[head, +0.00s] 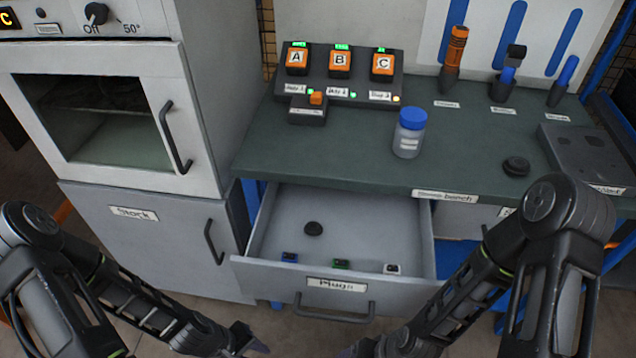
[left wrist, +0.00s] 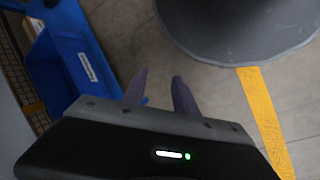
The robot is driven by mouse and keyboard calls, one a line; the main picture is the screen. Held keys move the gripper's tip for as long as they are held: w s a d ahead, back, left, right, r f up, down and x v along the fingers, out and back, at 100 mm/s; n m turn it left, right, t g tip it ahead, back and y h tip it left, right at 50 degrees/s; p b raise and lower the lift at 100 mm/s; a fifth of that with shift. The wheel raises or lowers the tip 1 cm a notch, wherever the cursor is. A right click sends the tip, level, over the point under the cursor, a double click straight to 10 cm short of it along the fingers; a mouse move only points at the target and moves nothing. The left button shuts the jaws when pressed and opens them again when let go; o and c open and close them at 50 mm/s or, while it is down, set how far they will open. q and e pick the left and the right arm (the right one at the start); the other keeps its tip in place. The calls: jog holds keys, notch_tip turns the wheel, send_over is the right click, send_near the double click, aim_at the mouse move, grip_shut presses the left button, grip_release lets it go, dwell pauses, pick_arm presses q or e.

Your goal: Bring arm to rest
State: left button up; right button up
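My left gripper (head: 250,342) is low at the bottom of the head view, in front of the cabinets and left of the open drawer's handle. In the left wrist view its two fingers (left wrist: 159,92) stand apart with only floor between them, so it is open and empty. My right arm comes in from the right in the head view. Its gripper (head: 362,350) is only partly in the picture at the bottom edge, below the drawer, and its fingers cannot be made out clearly.
An open drawer (head: 372,223) labelled Plugs juts out, holding a black disc (head: 313,228) and several small plugs. The bench (head: 300,150) above carries a blue-capped jar (head: 409,133), a button panel (head: 338,78) and tools. A closed Stock cabinet (head: 150,240) stands left.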

pick_arm(q)
jog(key=s+d+r+m, duration=0.1)
jog(key=d+r+m, duration=0.1)
jog(key=d+m, duration=0.4)
jog(key=d, duration=0.4)
jog(key=shift+d+m+g, duration=0.4)
